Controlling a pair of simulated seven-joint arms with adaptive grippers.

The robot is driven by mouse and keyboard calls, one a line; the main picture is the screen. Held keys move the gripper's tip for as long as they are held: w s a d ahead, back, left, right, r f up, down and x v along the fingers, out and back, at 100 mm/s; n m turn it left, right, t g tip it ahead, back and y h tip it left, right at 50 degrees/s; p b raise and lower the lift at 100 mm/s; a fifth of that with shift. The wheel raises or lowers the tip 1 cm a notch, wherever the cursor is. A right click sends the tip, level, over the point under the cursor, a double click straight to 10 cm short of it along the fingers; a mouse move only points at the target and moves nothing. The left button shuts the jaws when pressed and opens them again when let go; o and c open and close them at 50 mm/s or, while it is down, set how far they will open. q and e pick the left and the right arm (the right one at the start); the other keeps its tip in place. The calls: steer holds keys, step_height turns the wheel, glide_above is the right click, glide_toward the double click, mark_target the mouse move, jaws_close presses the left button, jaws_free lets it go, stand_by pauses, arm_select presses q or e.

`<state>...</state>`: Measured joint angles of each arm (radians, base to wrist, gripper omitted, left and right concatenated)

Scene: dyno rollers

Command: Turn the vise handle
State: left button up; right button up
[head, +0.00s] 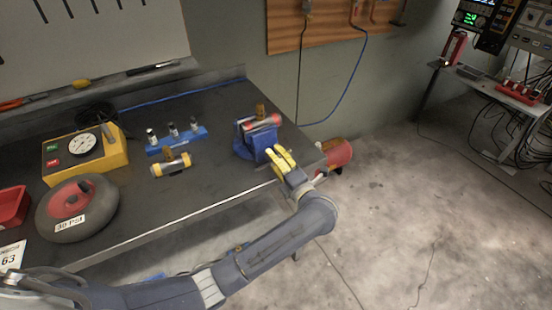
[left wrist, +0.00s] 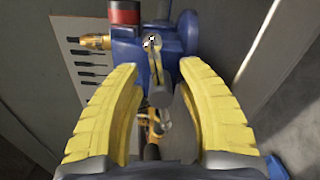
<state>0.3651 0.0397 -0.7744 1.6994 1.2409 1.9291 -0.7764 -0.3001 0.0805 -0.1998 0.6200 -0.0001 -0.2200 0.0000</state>
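The blue vise (head: 253,141) is fixed near the right end of the dark workbench, with a red and silver cylinder (head: 262,122) at its top. It also fills the upper middle of the left wrist view (left wrist: 178,42). There the vise handle (left wrist: 157,68) shows as a thin metal bar running down from the round screw end. My left gripper (head: 280,155) is just in front of the vise. In the left wrist view its two yellow fingers (left wrist: 157,80) stand wide apart, one on each side of the handle, with visible gaps. My right gripper is not in view.
On the bench (head: 205,198) are a yellow gauge box (head: 105,162), a wheel (head: 77,208), a blue holder with metal pieces (head: 177,141) and a yellow-ended cylinder (head: 171,165). A red cylindrical object (head: 339,153) is beyond the bench's right end. Floor space is open at right.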

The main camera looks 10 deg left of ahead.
arm_select(q)
steer(key=v, duration=0.7)
steer(key=shift+s+d, duration=0.15)
steer(key=shift+s, duration=0.1)
